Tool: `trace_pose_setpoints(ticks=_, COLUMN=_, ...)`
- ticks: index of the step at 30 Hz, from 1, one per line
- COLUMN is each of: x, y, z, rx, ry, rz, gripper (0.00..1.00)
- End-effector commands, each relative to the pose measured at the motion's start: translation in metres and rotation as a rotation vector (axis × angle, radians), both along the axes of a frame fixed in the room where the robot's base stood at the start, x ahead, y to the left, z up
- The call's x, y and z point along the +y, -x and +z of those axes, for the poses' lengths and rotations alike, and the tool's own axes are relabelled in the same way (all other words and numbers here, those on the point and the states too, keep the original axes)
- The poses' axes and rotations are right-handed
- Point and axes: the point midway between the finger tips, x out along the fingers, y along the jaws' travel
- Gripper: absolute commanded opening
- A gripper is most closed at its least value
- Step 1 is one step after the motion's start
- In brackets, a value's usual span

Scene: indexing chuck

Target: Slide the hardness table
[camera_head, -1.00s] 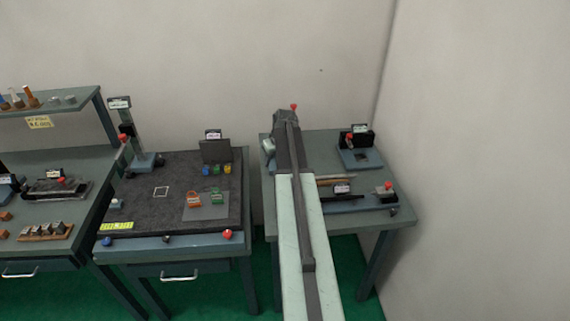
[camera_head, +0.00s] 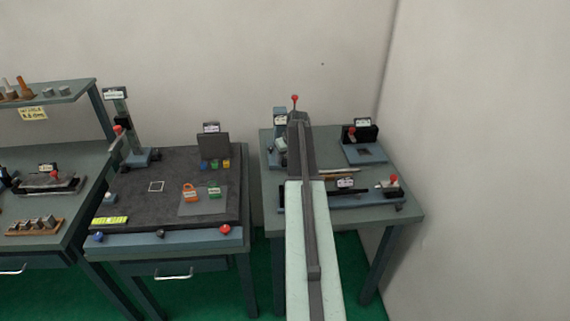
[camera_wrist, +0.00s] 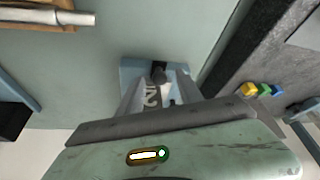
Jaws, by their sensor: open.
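My arm reaches over the right bench (camera_head: 405,212) in the head view and hides part of a blue-grey upright device (camera_head: 280,128) with a small sign on top. A red ball (camera_head: 295,98) shows just above my arm's end. I cannot tell for sure which part is the hardness table. In the wrist view, my gripper (camera_wrist: 160,84) is open, its two fingers apart. Between and just beyond them is a blue base (camera_wrist: 131,72) with a dark round-ended part (camera_wrist: 158,75) and pale markings. I cannot tell whether the fingers touch it. My fingertips are hidden in the head view.
A blue fixture with a black block (camera_head: 361,134) stands at the bench's back right. A long blue rail device (camera_head: 370,199) lies along its front. Wooden-handled tools (camera_head: 340,171) lie between. The dark-topped middle bench (camera_head: 140,205) stands left; a wall rises right.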

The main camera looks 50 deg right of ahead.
Motion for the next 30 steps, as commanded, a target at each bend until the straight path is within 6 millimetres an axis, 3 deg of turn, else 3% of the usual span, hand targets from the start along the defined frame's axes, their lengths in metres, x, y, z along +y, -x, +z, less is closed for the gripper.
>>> trace_pose_setpoints(ticks=5, x=0.0001, y=0.0003, z=0.0017, rx=0.0, ry=0.0, rz=0.0, gripper=0.4)
trace_pose_setpoints(ticks=9, x=0.0, y=0.0004, z=0.0017, rx=0.0, ry=0.0, rz=0.0, gripper=0.01)
trace_pose_setpoints(ticks=30, x=-0.0004, y=0.0008, z=0.0017, rx=0.0, ry=0.0, rz=-0.001, gripper=0.0)
